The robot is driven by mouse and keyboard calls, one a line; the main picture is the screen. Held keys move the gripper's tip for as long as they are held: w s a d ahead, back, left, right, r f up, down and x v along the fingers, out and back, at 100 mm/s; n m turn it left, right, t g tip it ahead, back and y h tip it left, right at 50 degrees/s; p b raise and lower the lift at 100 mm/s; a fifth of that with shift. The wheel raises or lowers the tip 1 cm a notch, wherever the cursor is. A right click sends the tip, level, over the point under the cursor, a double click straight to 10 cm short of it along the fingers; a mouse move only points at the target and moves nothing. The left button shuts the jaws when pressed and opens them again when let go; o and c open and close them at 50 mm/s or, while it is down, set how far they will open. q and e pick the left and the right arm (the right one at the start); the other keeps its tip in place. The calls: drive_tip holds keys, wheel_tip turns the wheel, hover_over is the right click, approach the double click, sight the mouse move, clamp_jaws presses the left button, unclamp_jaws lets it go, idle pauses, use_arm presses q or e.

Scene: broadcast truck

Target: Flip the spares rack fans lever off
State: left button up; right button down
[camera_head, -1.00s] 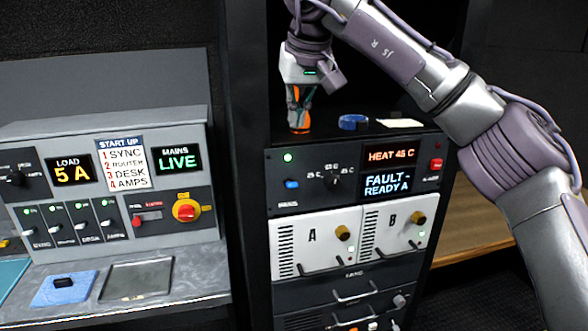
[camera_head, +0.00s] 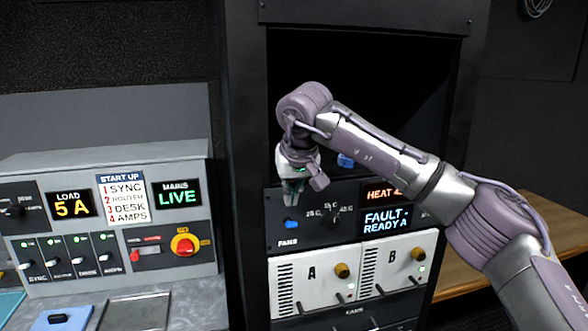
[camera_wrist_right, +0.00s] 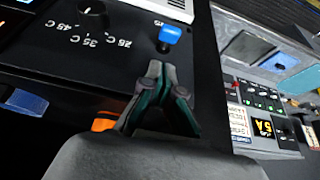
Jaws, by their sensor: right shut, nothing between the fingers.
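The spares rack fans lever is a small blue lever (camera_head: 291,225) above the FANS label, at the left of the rack's dark upper panel (camera_head: 355,238). In the right wrist view the blue lever (camera_wrist_right: 169,36) stands out from the panel just beyond the fingertips. My right gripper (camera_head: 293,200) is shut and empty, pointing down just above the lever. Its closed green and grey fingers (camera_wrist_right: 157,72) appear apart from the lever in the wrist view. My left gripper is not in view.
The panel also has a temperature knob (camera_head: 335,221) and a FAULT - READY A display (camera_head: 386,220). White units A (camera_head: 314,283) and B (camera_head: 400,262) sit below. A blue object (camera_head: 346,160) lies on the shelf behind my arm. A grey start-up console (camera_head: 107,214) stands left.

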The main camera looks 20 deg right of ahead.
sight(292, 222)
drive_tip(key=shift+s+f+p, duration=0.2)
drive_tip(key=shift+s+f, duration=0.2)
drive_tip(key=shift+f, duration=0.4)
drive_tip(key=shift+s+f+p, duration=0.2)
drive_tip(key=shift+s+f, duration=0.15)
drive_tip(key=shift+f, duration=0.45)
drive_tip(key=shift+f+b, duration=0.25)
drive_tip(key=shift+b, duration=0.5)
drive_tip(key=shift+s+f+t+b, duration=0.25)
drive_tip(key=shift+t+b, duration=0.85)
drive_tip(key=shift+b, duration=1.1)
drive_tip(key=shift+s+t+b, duration=0.4)
drive_tip(key=shift+t+b, duration=0.7)
drive_tip(key=shift+b, duration=1.05)
drive_tip(key=shift+s+f+t+b, duration=0.25)
drive_tip(key=shift+t+b, duration=0.85)
drive_tip(key=shift+b, duration=1.1)
drive_tip(key=shift+r, duration=0.1)
